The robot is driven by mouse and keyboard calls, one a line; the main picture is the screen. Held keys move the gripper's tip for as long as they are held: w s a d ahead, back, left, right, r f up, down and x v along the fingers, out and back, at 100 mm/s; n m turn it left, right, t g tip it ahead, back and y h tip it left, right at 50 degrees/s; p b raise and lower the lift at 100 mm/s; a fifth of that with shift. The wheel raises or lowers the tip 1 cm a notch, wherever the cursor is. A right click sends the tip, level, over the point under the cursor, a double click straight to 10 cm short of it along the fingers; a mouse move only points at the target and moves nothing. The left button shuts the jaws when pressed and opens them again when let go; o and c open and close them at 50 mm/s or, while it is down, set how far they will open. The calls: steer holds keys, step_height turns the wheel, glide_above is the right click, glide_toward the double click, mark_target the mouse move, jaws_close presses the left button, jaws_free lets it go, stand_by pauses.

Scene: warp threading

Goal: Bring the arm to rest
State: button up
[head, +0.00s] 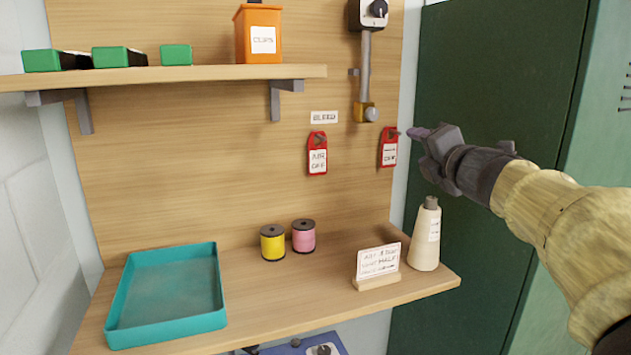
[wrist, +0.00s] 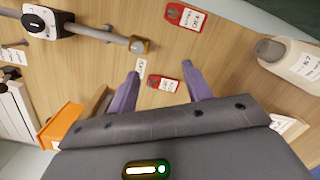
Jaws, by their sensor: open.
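My arm reaches in from the right in the head view, and my gripper (head: 417,132) is held in the air in front of the wooden back panel (head: 200,150). Its fingertips show close to the right red tag in that picture; I cannot tell the exact gap. In the wrist view my gripper (wrist: 162,80) has its two purple fingers spread wide, with nothing held. A red tag (wrist: 165,84) shows on the panel beyond and between the fingers. The other red tag (wrist: 186,17) shows above it in that view.
A shelf (head: 200,74) holds green boxes and an orange box (head: 258,34). The counter holds a teal tray (head: 120,325), a yellow spool (head: 272,242), a pink spool (head: 303,236), a sign (head: 378,262) and a cream cone (head: 427,238).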

steer(key=s+f+m+g+h+p, duration=0.2)
steer(key=f+m+g, duration=0.1)
steer(key=f+m, duration=0.55)
steer(key=s+f+m+g+h+p, duration=0.2)
steer(key=f+m+h, duration=0.1)
steer(key=f+m, duration=0.55)
steer(key=s+a+f+m+g+p, duration=0.1)
steer(key=s+a+f+m+g, duration=0.2)
steer(key=s+f, duration=0.6)
steer(key=s+a+f+m+g+y+p, duration=0.1)
steer(key=s+a+f+m+g, duration=0.2)
steer(key=s+f+m+g, duration=0.3)
steer(key=s+f, duration=0.3)
steer(key=s, duration=0.1)
steer(key=shift+s+a+f+g+y+p, duration=0.15)
steer(key=shift+s+a+g+y+p, duration=0.15)
steer(key=shift+a+g+p, duration=0.1)
